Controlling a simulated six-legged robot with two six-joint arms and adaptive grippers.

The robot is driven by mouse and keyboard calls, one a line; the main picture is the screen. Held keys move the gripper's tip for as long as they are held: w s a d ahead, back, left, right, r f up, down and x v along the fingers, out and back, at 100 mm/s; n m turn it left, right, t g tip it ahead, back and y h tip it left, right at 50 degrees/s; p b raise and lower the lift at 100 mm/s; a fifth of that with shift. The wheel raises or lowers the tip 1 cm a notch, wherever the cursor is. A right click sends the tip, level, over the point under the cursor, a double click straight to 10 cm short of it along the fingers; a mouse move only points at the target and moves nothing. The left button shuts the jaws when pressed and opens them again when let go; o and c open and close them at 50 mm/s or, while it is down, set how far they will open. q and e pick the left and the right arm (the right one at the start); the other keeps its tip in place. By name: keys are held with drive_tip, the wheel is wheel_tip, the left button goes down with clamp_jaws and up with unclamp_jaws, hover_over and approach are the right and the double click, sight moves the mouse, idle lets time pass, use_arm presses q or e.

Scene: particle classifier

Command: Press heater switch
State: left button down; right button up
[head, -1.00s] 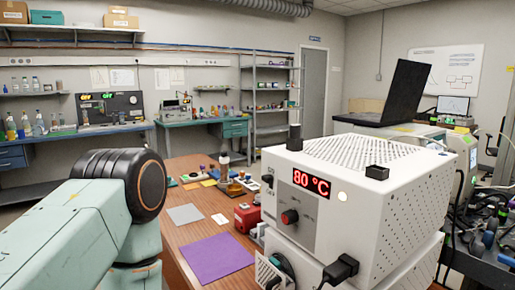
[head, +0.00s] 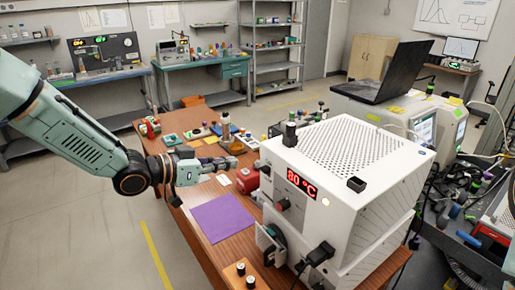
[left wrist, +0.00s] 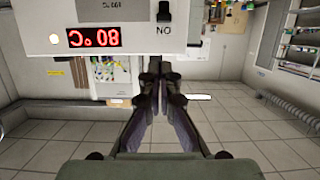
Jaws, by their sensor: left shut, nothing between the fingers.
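The heater is a white box (head: 345,165) with a perforated top, and its red display (head: 301,184) reads 80 °C. The display appears upside down in the left wrist view (left wrist: 94,37). A small black switch (left wrist: 164,11) with an upside-down "ON" label is on the panel beside the display. In the head view the switch is small, near the panel's left edge. My left gripper (head: 234,163) points right toward that edge, a short way off it. In the left wrist view its fingers (left wrist: 159,68) are together and empty, with the switch above their tips. My right gripper is not in view.
A purple sheet (head: 222,217) lies on the brown table below my left gripper. A red device (head: 247,180) stands close to the heater's left side. Several small items crowd the table behind the gripper. A black laptop (head: 398,72) stands behind the heater.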

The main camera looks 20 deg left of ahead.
sight(269, 162)
use_arm(q)
drive_tip(key=shift+w+a+r, duration=0.15)
drive_tip(key=shift+a+r, duration=0.05)
drive_tip(key=shift+r, duration=0.3)
drive_tip(key=shift+w+a+r, duration=0.1)
drive_tip(key=shift+a+r, duration=0.05)
drive_tip(key=shift+r, duration=0.35)
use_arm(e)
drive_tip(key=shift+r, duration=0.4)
use_arm(q)
drive_tip(key=shift+d, duration=0.1)
drive_tip(key=shift+w+f, duration=0.1)
drive_tip(key=x, duration=0.9)
drive_tip(key=shift+w+d, duration=0.2)
drive_tip(key=shift+d, duration=0.05)
wheel_tip(269, 162, down, 2)
drive_tip(key=shift+w+f+p, duration=0.15)
drive_tip(key=shift+f+p, duration=0.2)
drive_tip(key=shift+f, duration=0.55)
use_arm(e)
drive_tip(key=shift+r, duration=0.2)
